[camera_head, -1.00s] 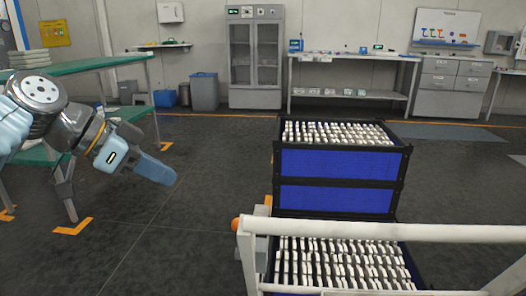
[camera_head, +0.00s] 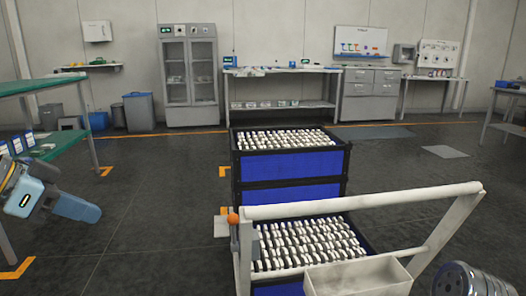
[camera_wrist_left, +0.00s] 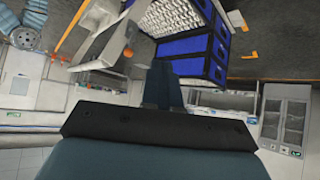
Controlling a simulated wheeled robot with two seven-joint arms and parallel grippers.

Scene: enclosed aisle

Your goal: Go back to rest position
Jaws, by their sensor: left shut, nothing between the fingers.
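My left gripper (camera_head: 80,207) is at the left of the head view, shut and empty, pointing right and slightly down. It hangs over the floor, to the left of the blue crates and apart from them. In the left wrist view its dark fingers (camera_wrist_left: 162,84) are together with nothing held. A grey rounded part of my right arm shows at the bottom right corner of the head view; my right gripper is not in view.
Stacked blue crates (camera_head: 290,165) full of white pieces stand in the middle. A white rail frame (camera_head: 365,202) and a pale open bin (camera_head: 358,280) are in front. A green-topped table (camera_head: 42,86) is at left. Floor between gripper and crates is clear.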

